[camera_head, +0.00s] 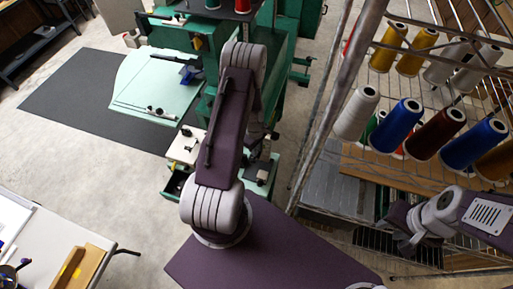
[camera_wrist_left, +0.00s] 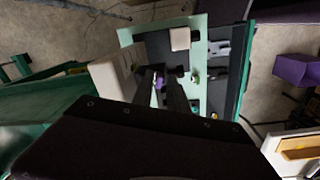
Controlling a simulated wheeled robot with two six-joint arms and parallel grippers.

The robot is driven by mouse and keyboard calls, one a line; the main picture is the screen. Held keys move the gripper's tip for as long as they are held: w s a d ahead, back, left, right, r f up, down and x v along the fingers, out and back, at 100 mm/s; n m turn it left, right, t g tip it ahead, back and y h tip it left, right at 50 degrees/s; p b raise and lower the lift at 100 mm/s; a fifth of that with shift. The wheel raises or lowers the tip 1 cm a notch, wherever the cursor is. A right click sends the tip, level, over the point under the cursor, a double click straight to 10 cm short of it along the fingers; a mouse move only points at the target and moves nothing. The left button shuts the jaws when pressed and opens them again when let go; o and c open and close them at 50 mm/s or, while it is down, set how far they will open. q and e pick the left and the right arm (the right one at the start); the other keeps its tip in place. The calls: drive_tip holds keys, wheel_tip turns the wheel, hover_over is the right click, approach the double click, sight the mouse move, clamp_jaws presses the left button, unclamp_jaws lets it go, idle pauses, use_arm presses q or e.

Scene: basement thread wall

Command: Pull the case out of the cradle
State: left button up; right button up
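In the left wrist view my left gripper (camera_wrist_left: 162,78) shows as two dark fingers with a narrow gap between them. A small purple and pale patch shows in the gap; I cannot tell what it is. The fingers point at a pale green machine part (camera_wrist_left: 219,35) with dark recesses. I cannot make out the case or its cradle for certain in either view. In the head view my left arm hides its own gripper. My right gripper (camera_head: 408,243) is at the right, below the thread rack; its finger opening is unclear.
A wire rack (camera_head: 345,90) with several thread cones (camera_head: 396,125) fills the right side. Green machinery (camera_head: 290,45) with a pale green table (camera_head: 155,85) stands ahead. A white table (camera_head: 50,245) is at the lower left.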

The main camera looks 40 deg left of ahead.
use_arm(q)
drive_tip(key=shift+f, duration=0.5)
drive_tip(key=shift+d+f, duration=0.15)
clamp_jaws()
drive_tip(key=shift+r+p, duration=1.4)
drive_tip(key=shift+r, duration=0.25)
drive_tip(key=shift+r+p, duration=1.3)
drive_tip(key=shift+p, duration=0.05)
wheel_tip(320, 180, up, 4)
drive_tip(key=p, duration=0.3)
drive_tip(key=shift+s+p, duration=0.1)
drive_tip(key=shift+p, duration=0.3)
